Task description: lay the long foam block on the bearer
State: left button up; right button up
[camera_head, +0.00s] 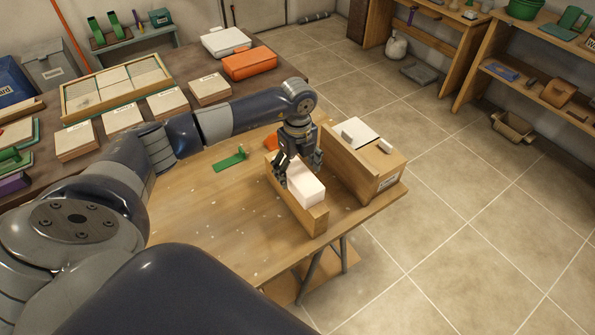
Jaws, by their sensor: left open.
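A long white foam block (307,187) lies lengthwise along a pale wooden bearer (314,220) near the right end of the workbench. It appears to rest on the bearer, though its far part is hidden by my left gripper. My left gripper (298,170) points down over the far part of the block. Its fingers are apart, one on each side of the block; I cannot tell whether they touch it. My right gripper is not in view.
Right of the bearer stands a wooden box (378,184) with a white sheet and small white pieces on top. A green tool (230,161) lies on the bench (225,210). An orange case (249,64) sits farther back. The bench's front left is clear apart from white specks.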

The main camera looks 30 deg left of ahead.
pick_arm(q)
notch_tip(320, 180, up, 11)
dwell(0.3)
jog(key=shift+s+f, duration=0.1)
dwell(0.4)
